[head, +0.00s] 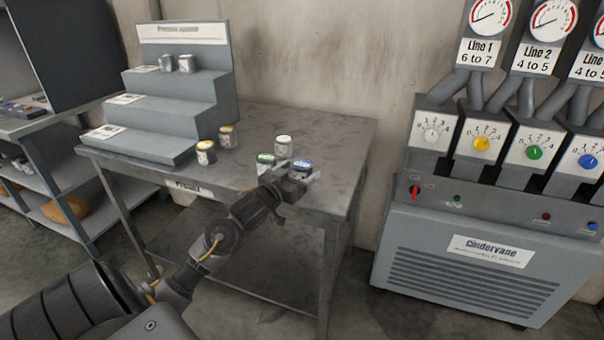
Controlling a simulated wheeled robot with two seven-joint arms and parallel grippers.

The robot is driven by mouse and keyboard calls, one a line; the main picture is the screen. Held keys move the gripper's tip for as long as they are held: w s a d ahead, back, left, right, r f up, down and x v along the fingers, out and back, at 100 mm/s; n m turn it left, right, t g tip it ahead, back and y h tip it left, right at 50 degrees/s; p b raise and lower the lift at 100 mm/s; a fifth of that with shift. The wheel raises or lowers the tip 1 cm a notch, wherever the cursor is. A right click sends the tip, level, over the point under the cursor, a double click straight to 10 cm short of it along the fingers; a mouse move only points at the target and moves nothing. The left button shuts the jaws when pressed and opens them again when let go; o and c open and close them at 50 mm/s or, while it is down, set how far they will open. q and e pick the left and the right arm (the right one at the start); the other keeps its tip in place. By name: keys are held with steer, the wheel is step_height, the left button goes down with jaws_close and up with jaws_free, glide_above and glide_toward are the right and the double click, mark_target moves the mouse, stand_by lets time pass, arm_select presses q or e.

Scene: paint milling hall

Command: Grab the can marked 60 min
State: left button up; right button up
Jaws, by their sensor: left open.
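My left gripper (300,178) reaches over the front of the grey metal table, open. A can with a blue lid (302,164) stands right at its fingertips, partly hidden by them; I cannot tell whether they touch it. A can with a green lid (265,164) stands just left of the gripper. A white-lidded can (284,147) stands behind these two. The can labels are too small to read, so I cannot tell which is marked 60 min. My right gripper is out of view.
The table (335,150) is bare at right and back. A machine with gauges and dials (480,250) stands right; a shelf (50,165) stands left.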

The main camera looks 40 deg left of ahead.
arm_select(q)
steer(key=shift+w+a, duration=0.15)
steer(key=shift+w, duration=1)
steer(key=c, duration=1.1)
steer(key=shift+c, duration=0.3)
steer(key=shift+r, duration=0.1)
steer(key=s+d, duration=0.2)
steer(key=s, duration=1.6)
